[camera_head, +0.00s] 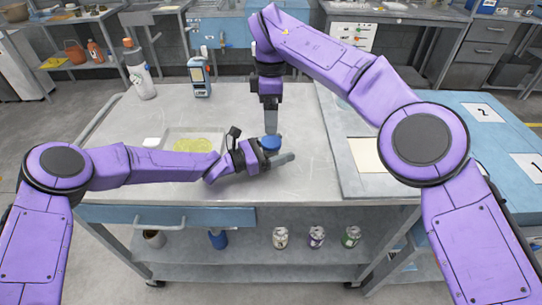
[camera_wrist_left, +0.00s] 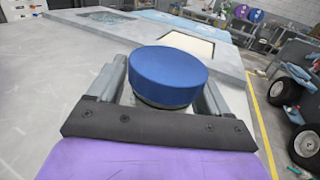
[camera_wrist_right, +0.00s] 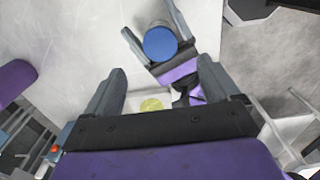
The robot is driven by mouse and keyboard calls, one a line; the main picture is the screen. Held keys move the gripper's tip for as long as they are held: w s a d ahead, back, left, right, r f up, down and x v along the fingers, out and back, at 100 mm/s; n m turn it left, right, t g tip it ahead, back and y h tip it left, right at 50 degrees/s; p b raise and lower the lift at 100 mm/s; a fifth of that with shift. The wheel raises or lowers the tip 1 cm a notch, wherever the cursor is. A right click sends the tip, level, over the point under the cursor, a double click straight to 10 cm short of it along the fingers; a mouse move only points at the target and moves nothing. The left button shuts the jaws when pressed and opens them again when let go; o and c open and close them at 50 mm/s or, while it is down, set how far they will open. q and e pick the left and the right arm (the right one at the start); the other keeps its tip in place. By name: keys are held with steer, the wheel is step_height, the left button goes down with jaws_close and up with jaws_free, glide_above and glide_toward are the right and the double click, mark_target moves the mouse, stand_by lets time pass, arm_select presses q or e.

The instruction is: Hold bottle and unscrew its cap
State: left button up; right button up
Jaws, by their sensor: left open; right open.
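The bottle shows mainly as its round blue cap (camera_head: 270,143), above the grey table near its front edge. In the left wrist view the blue cap (camera_wrist_left: 168,75) stands between the fingers, with a thin grey band below it; the rest of the body is hidden. My left gripper (camera_head: 277,148) is open, with one finger on each side of the bottle; contact cannot be told. My right gripper (camera_head: 270,118) is open and points down just behind the cap in the head view. In the right wrist view the cap (camera_wrist_right: 160,43) lies beyond the fingertips, not between them.
A shallow tray (camera_head: 166,137) with a yellow patch lies left of the grippers, behind my left forearm. A white bottle (camera_head: 138,72) and a blue device (camera_head: 199,76) stand at the back. A raised grey panel (camera_head: 340,128) lies at the right. Several cans stand on the lower shelf.

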mark_target(271, 141)
arm_select(q)
jaws_close()
arm_select(e)
step_height(271, 141, down, 8)
steer(key=c, duration=1.3)
steer(key=shift+o, duration=0.2)
steer(key=n, duration=1)
